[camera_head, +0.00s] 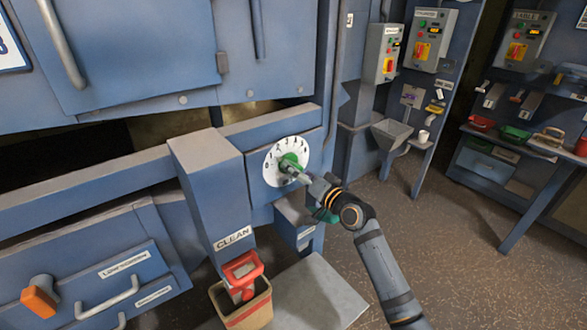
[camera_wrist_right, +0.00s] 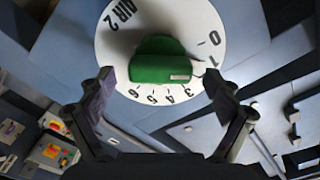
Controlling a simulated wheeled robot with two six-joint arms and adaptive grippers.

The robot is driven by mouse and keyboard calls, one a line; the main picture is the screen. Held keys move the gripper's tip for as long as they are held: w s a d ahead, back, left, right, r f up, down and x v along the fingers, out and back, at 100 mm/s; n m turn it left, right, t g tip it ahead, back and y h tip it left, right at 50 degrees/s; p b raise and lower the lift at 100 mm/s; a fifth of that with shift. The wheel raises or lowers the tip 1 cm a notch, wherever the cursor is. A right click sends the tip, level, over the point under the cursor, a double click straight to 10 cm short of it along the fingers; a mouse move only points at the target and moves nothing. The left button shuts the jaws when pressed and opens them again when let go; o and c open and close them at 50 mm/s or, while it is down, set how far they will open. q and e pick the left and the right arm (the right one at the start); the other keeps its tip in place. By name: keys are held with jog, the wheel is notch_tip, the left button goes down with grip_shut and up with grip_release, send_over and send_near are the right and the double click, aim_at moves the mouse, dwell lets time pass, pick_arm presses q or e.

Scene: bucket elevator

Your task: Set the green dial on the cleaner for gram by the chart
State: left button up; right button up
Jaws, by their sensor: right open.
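The green dial (camera_wrist_right: 160,60) is a knob on a round white plate (camera_wrist_right: 115,40) marked "AIR 2" with numbers around its rim. In the wrist view a small pale mark sits at the knob's lower right; the number it points to is not clear. In the head view the plate (camera_head: 271,168) is on the blue machine, with the green dial (camera_head: 290,160) partly behind my gripper. My right gripper (camera_wrist_right: 158,88) is open, one finger on each side of the knob, with gaps visible. It also shows in the head view (camera_head: 297,175). My left gripper is out of view. No readable chart shows.
A drawer with an orange knob (camera_head: 40,298) is at lower left. Control boxes (camera_head: 384,52) and a bench with tools are at right. Open floor lies between.

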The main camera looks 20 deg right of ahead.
jog(key=shift+x, duration=1.15)
jog(key=shift+c, duration=0.5)
jog(key=c, duration=1.1)
jog(key=shift+o, duration=0.2)
jog(key=m+p, duration=0.3)
jog(key=m, duration=0.1)
jog(key=shift+r+m, duration=0.15)
jog(key=shift+m, duration=0.25)
jog(key=shift+m+p, duration=1.25)
jog(key=shift+m, duration=1.25)
